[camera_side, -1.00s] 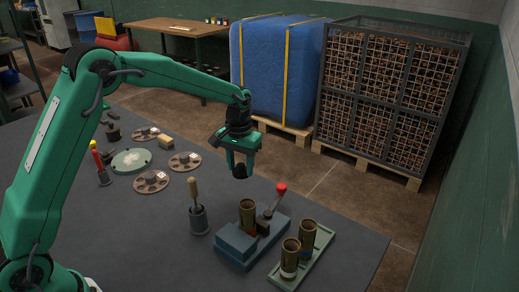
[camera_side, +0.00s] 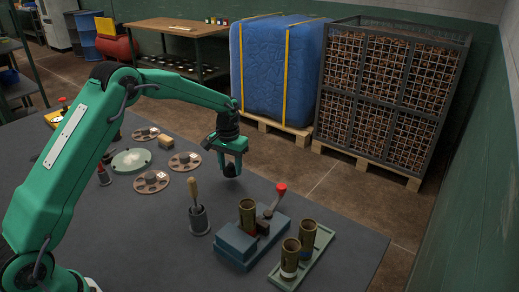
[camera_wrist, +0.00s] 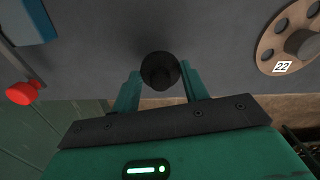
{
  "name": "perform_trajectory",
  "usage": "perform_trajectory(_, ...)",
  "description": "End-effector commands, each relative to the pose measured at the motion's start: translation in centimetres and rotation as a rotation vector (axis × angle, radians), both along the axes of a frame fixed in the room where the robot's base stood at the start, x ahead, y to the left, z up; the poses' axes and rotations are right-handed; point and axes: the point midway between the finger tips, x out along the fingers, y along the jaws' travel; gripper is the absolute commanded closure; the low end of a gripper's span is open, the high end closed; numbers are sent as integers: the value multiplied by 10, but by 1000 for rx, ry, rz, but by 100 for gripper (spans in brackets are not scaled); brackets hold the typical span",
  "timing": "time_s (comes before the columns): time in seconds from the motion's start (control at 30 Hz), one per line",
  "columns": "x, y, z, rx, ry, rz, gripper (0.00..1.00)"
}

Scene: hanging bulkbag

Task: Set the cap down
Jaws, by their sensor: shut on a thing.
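My gripper (camera_side: 231,162) is shut on a small dark round cap (camera_side: 230,170), near the back edge of the grey table. The cap also shows in the wrist view (camera_wrist: 160,70), between my two green fingers. The cap hangs just below the fingertips in the side view. I cannot tell whether its underside touches the table. The table surface (camera_wrist: 110,40) under and around it is bare.
Brown discs (camera_side: 151,182) with holes lie to the left, one marked 22 (camera_wrist: 290,40). In front stand a holder with a wooden-handled tool (camera_side: 198,218), a blue fixture with a red-knobbed lever (camera_side: 236,242) and a tray (camera_side: 318,255) with brass-coloured cylinders.

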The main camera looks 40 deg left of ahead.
Motion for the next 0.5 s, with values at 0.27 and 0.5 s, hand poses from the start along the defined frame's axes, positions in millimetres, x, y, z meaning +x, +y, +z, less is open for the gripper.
perform_trajectory(0.27,-1,0,-30,0,2,0,77)
perform_trajectory(0.5,-1,0,-32,0,1,0,77)
